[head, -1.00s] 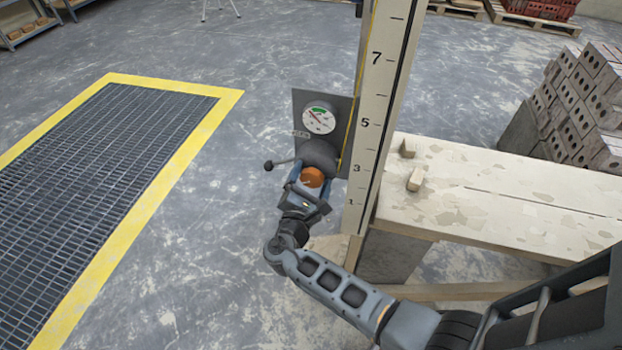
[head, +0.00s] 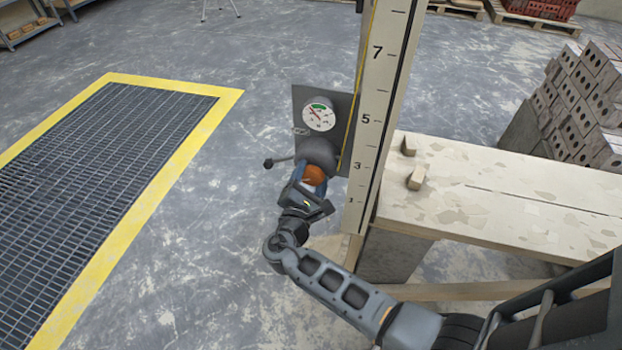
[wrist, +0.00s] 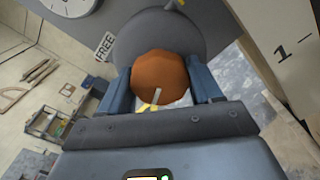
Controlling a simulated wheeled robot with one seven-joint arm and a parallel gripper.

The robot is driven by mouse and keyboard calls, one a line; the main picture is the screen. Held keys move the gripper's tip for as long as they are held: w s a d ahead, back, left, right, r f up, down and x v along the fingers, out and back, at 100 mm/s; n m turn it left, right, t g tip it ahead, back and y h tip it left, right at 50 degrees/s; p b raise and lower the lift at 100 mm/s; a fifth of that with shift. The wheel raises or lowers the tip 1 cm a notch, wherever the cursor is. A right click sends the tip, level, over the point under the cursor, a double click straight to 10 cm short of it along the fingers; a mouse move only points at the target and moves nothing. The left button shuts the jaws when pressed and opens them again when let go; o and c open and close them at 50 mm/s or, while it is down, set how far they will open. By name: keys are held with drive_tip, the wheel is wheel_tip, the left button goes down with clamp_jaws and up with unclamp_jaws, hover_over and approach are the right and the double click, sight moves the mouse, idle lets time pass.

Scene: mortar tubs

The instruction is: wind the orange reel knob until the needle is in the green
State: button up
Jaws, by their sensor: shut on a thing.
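The orange reel knob (head: 315,174) sits on the front of a grey reel drum (head: 319,153), on a dark plate fixed to the tall post. My gripper (wrist: 159,84) is shut on the knob, with one blue finger on each side. In the wrist view the orange knob (wrist: 160,70) carries a pale line near its lower edge. The round gauge (head: 319,117) is above the drum, with a green band at its top. Its thin red needle seems to point up and left, but is too small to read surely. In the wrist view the gauge is mostly cut off.
A ball-ended lever (head: 269,163) sticks out left of the drum, near a FREE label (wrist: 105,45). The numbered post (head: 376,130) stands close on the right. A plank bench (head: 480,195) with small wooden blocks is beyond it.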

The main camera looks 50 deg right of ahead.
drive_tip(key=m+b, duration=0.2)
drive_tip(key=shift+f+m+b, duration=0.3)
drive_tip(key=m+b, duration=0.3)
drive_tip(key=b, duration=0.1)
drive_tip(key=shift+m, duration=0.3)
drive_tip(key=m+b, duration=0.2)
drive_tip(key=b, duration=0.1)
drive_tip(key=shift+m, duration=0.4)
drive_tip(key=shift+w+r+m+b, duration=0.1)
drive_tip(key=shift+r+m+b, duration=0.1)
drive_tip(key=shift+m+b, duration=0.55)
drive_tip(key=shift+r, duration=0.1)
drive_tip(key=shift+a, duration=0.1)
drive_tip(key=o, duration=1)
drive_tip(key=shift+o, duration=0.2)
drive_tip(key=v, duration=0.7)
drive_tip(key=shift+s+a+b, duration=0.2)
drive_tip(key=shift+a+b, duration=0.1)
drive_tip(key=shift+b, duration=0.1)
